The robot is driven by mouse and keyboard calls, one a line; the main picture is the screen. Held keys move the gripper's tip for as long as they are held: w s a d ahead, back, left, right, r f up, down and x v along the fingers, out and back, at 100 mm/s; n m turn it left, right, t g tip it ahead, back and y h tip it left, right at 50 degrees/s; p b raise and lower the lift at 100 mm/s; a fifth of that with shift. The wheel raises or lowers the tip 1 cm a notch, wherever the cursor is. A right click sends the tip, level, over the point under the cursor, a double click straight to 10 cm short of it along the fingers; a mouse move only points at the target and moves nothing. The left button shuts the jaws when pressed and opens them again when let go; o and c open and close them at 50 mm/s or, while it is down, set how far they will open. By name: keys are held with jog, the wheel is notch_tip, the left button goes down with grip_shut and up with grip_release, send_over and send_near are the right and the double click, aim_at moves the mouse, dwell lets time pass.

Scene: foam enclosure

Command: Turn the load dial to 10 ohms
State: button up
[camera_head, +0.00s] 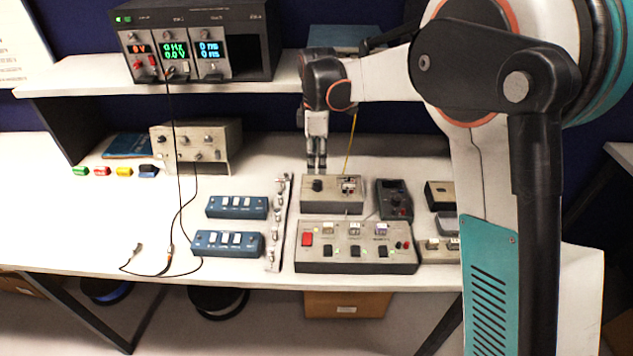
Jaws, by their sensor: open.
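A grey box (331,203) with a black dial (317,185) on its top left stands on the bench, right of centre; it looks like the load box. The dial's markings and setting are too small to read. My gripper (316,166) points down just behind and above the dial, apart from it as far as I can tell. It is open with nothing between its fingers; the gap between them looks narrow from here. A yellow lead runs up from the terminals (349,185) on the box's right side.
A larger panel (356,262) with switches and a red button lies in front of the box. A dark handheld meter (394,200) stands to its right. A clip strip (279,222) and blue switch boxes (228,243) lie left. A shelf (100,78) with a lit instrument (195,40) is above.

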aim_at(318, 182)
notch_tip(318, 182, down, 8)
jog(key=shift+r+b, duration=0.1)
jog(key=shift+b, duration=0.9)
grip_shut()
